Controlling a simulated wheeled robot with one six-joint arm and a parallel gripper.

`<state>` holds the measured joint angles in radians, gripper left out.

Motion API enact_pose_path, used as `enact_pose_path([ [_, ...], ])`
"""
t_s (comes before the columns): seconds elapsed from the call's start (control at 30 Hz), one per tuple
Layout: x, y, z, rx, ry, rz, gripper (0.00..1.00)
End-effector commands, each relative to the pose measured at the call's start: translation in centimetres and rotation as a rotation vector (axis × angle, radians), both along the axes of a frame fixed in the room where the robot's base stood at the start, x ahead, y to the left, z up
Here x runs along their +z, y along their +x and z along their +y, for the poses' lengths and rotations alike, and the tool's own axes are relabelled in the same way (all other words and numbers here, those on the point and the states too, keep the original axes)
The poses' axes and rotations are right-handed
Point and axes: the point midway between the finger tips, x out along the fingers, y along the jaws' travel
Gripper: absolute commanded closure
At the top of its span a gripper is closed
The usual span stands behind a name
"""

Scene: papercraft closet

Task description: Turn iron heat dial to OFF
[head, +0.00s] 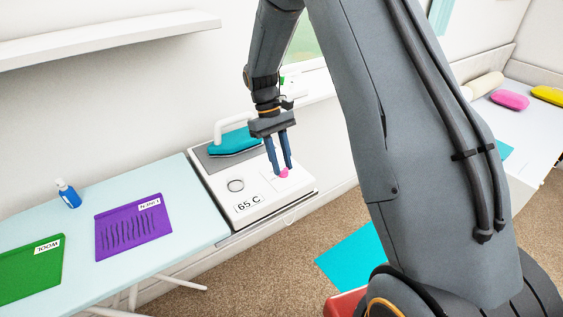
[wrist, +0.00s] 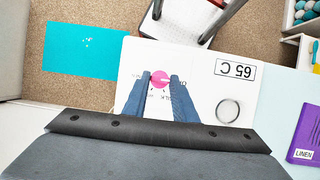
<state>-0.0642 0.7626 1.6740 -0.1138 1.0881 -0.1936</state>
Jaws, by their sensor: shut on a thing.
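The pink heat dial (head: 283,173) sits on the white iron station (head: 225,208), which has a "65 C" label (head: 250,202) on its front. In the wrist view the dial (wrist: 160,80) shows between the fingertips, with dial print around it partly hidden by the fingers. My gripper (head: 282,168) points down and is shut on the dial; it also shows in the wrist view (wrist: 160,82). The teal iron (head: 235,142) with a white handle rests on a grey plate at the back of the station. The dial's setting cannot be read.
The pale blue ironing board (head: 85,225) at left holds a purple linen cloth (head: 133,233), a green wool cloth (head: 32,268) and a blue bottle (head: 68,193). A white shelf (head: 110,40) is above. A teal mat (head: 352,258) lies on the carpet.

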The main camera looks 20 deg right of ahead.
Motion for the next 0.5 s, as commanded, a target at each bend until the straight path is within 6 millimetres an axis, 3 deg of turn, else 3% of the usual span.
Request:
enact_pose_path([
  [0.27, 0.03, 0.08, 0.05, 0.000, 0.001, -0.002, 0.97],
  [0.3, 0.03, 0.07, 0.04, 0.000, 0.001, -0.002, 0.68],
  [0.37, 0.02, 0.06, 0.04, 0.000, 0.001, -0.002, 0.58],
  [0.5, 0.01, 0.04, 0.03, -0.001, 0.000, -0.001, 0.56],
])
